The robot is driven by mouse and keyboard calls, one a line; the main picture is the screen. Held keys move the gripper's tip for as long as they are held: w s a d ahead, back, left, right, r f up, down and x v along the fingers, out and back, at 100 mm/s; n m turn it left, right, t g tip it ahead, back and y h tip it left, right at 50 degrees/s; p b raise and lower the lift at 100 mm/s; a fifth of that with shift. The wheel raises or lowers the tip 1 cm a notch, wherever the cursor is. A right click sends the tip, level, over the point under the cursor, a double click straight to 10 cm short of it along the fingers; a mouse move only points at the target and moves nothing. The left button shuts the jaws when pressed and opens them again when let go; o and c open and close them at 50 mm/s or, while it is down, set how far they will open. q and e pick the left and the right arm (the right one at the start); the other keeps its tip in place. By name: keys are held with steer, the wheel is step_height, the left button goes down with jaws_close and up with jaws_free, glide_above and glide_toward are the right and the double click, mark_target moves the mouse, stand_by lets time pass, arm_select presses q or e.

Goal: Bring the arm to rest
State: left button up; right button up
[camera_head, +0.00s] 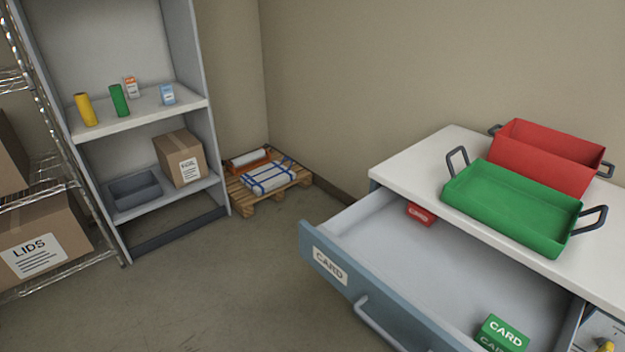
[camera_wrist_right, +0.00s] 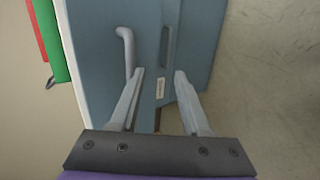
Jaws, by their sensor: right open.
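My right gripper (camera_wrist_right: 158,78) shows in the right wrist view with its two grey fingers apart and nothing between them. Beyond the fingers is the blue-grey cabinet front (camera_wrist_right: 95,85) with a pale handle (camera_wrist_right: 127,50) and a small label (camera_wrist_right: 160,88). I cannot tell how far the fingers are from it. Neither gripper shows in the head view, and my left gripper is in no view.
A drawer (camera_head: 327,266) labelled CARD stands open, with a red box (camera_head: 420,214) and a green box (camera_head: 503,334) inside. A green tray (camera_head: 510,207) and red tray (camera_head: 548,155) sit on the cabinet top (camera_head: 410,165). Shelves (camera_head: 145,112) stand left; floor (camera_head: 225,285) between is clear.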

steer(key=s+d+f+m+g+y, duration=0.15)
steer(key=s+d+m+y, duration=0.25)
steer(key=s+m+y, duration=0.45)
arm_select(q)
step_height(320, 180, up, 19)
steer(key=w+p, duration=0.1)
steer(key=p, duration=1.5)
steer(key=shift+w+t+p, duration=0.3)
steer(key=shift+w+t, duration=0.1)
arm_select(e)
step_height(320, 180, up, 19)
steer(key=w+n+y, duration=0.1)
steer(key=shift+a+r, duration=0.2)
steer(key=shift+a, duration=0.15)
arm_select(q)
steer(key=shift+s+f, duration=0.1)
arm_select(e)
steer(key=shift+s, duration=0.1)
